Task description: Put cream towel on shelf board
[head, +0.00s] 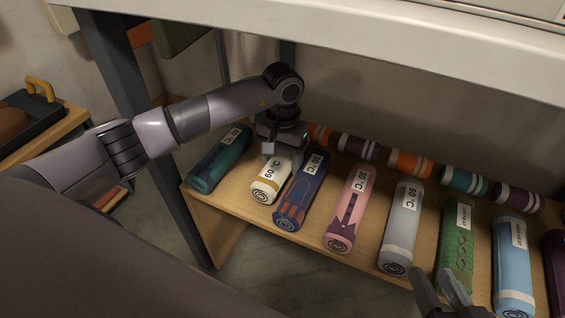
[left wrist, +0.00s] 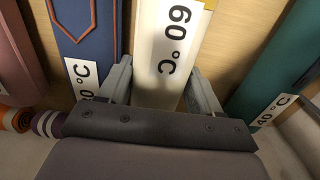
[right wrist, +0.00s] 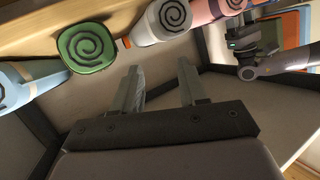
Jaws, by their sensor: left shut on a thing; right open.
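The cream towel (head: 267,187) is a rolled towel with a gold band and a "60°C" label. It lies on the wooden shelf board (head: 222,213) between a teal roll and a navy roll. My left gripper (head: 283,150) reaches down over its far end and is shut on it. In the left wrist view the cream towel (left wrist: 165,50) sits between the two fingers (left wrist: 157,88). My right gripper (head: 442,290) is at the bottom of the head view, open and empty. In the right wrist view its fingers (right wrist: 160,88) are apart, in front of the shelf's front edge.
Teal (head: 220,160), navy (head: 301,192), pink (head: 349,210), grey (head: 401,230), green (head: 456,250) and light blue (head: 513,265) rolls share the board. Smaller striped rolls (head: 410,163) line the back. A white top (head: 330,40) overhangs the board. A dark post (head: 135,110) stands left.

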